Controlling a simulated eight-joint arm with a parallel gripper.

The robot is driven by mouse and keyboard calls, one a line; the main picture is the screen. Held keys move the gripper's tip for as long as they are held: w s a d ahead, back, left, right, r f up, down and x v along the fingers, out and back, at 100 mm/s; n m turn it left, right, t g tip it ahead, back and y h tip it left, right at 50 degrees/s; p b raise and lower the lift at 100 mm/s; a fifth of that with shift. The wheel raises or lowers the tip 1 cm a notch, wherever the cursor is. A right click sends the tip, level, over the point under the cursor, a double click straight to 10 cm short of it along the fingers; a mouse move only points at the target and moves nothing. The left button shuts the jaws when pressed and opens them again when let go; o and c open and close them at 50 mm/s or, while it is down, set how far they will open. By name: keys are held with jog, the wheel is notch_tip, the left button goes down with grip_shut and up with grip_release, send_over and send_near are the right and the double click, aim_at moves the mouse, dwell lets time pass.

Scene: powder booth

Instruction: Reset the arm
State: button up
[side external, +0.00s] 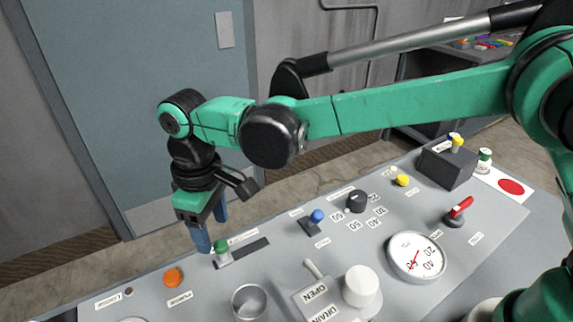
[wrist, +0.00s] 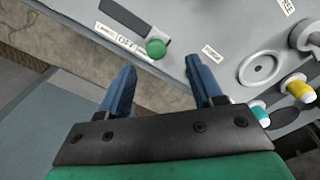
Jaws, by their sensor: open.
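My gripper (side external: 213,234) hangs at the end of my green arm, over the back left edge of the grey control panel (side external: 345,240). Its two blue fingers point down and are apart, with nothing between them. In the wrist view my gripper (wrist: 160,66) also shows open and empty. The green-knobbed slider (side external: 221,247) is close by the fingertips; I cannot tell whether they touch. In the wrist view the green knob (wrist: 156,47) lies just ahead of the gap between the fingers.
The panel also carries an orange button (side external: 173,277), a blue-knobbed lever (side external: 316,216), a black dial (side external: 357,201), a gauge (side external: 415,257), a red switch (side external: 460,208) and a dark box (side external: 446,168). A blue-grey door (side external: 150,80) stands behind. The wrist view shows a yellow spool (wrist: 300,92).

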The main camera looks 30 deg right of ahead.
jog(key=s+d+r+m+t+y, duration=0.1)
jog(key=s+d+r+m+t, duration=0.2)
jog(key=d, duration=0.6)
jog(key=d+r+m+t, duration=0.1)
jog(key=d+r+m, duration=0.25)
jog(key=d, duration=0.65)
jog(key=s+d+f+m+t+h, duration=0.1)
jog(key=s+d+m+t, duration=0.1)
jog(key=d, duration=0.4)
jog(key=s+t, duration=0.1)
jog(key=s, duration=0.1)
jog(key=shift+s+d+f, duration=0.25)
jog(key=shift+s+d, duration=0.05)
jog(key=shift+s, duration=0.1)
jog(key=shift+m, duration=0.25)
